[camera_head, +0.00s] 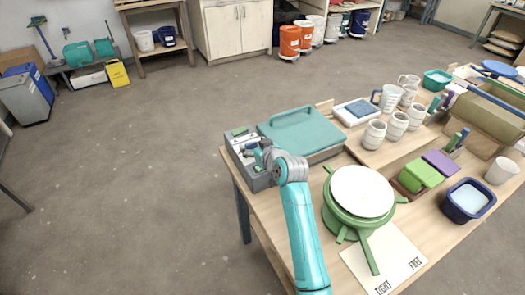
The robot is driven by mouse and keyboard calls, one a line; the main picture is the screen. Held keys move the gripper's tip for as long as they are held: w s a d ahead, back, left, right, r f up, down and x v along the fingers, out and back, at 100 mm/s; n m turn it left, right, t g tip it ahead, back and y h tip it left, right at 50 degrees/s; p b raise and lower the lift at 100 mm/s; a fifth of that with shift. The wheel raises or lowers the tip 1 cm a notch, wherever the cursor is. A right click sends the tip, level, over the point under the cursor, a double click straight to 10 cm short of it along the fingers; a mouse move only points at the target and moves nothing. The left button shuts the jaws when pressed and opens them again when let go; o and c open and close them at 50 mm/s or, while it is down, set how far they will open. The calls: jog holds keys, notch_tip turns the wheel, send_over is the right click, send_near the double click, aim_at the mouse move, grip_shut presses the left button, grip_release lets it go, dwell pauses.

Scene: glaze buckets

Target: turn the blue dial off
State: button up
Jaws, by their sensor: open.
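I cannot make out a blue dial for sure. A grey box (262,183) with open compartments sits at the table's near left corner and holds small green and dark blue pieces, too small to name. My teal arm comes up from the bottom and bends at a grey joint. My gripper (259,157) is at the arm's far end, over the right part of this box. It is small and partly hidden by my wrist. It is open, and I see nothing held in it.
A teal lidded case (300,131) lies right beside the box. A green wheel (345,217) with a white disc stands right of my arm, by a card (385,262) reading TIGHT and FREE. White mugs (397,124) and a blue tub (468,201) crowd the right. Floor is free left.

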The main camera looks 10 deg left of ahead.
jog(key=v, duration=1)
jog(key=shift+s+d, duration=0.25)
jog(key=shift+r, duration=0.1)
